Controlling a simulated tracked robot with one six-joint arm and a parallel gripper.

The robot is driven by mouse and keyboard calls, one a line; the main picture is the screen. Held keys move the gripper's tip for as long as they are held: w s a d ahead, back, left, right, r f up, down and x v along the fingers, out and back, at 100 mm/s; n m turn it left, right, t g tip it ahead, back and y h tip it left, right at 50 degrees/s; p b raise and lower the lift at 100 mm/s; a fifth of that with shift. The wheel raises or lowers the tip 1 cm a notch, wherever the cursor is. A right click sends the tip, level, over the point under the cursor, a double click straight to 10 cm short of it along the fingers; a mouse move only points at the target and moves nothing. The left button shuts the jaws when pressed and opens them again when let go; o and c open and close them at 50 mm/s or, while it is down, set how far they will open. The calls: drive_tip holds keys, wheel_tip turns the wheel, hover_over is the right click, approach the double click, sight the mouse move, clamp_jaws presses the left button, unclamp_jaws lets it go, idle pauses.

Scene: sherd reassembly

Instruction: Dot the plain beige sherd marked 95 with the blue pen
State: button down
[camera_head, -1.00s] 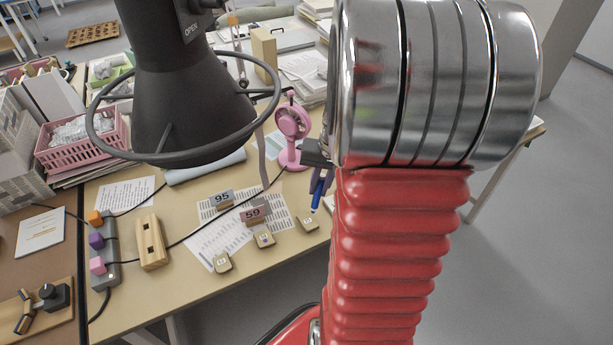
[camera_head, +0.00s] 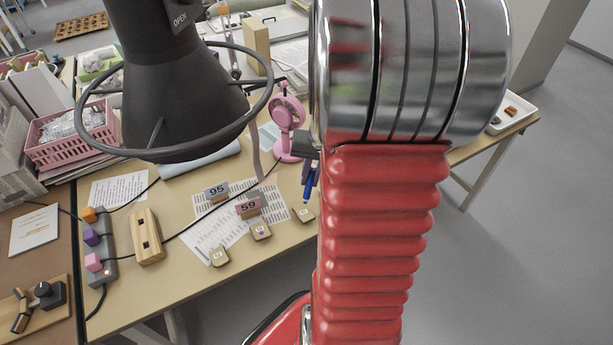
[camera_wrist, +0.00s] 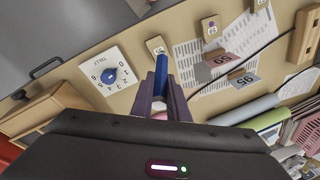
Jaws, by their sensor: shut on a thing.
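My gripper (camera_wrist: 162,96) is shut on the blue pen (camera_wrist: 161,74), which points away from the wrist camera. In the head view the pen (camera_head: 309,188) hangs tip down near the right-hand sherd (camera_head: 303,214). In the wrist view the tip appears close to that beige sherd (camera_wrist: 156,45); I cannot tell if they touch. Two more beige sherds lie in a row with it, a middle one (camera_head: 260,231) and a left one (camera_head: 219,257). Their small marks are too small to read surely. A grey card 95 (camera_head: 216,192) and a pink card 59 (camera_head: 248,207) stand behind.
Printed sheets (camera_head: 211,229) lie under the cards. A tally dial (camera_wrist: 110,76) is beside the sherds in the wrist view. A pink fan (camera_head: 287,121), a wooden block (camera_head: 146,238) and a black cable are nearby. The table's front edge is close to the sherds.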

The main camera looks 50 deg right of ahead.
drive_tip(key=shift+f, duration=2.6)
drive_tip(key=shift+f, duration=0.65)
drive_tip(key=shift+r, duration=0.15)
drive_tip(key=shift+r, duration=3.35)
drive_tip(key=shift+s, duration=0.1)
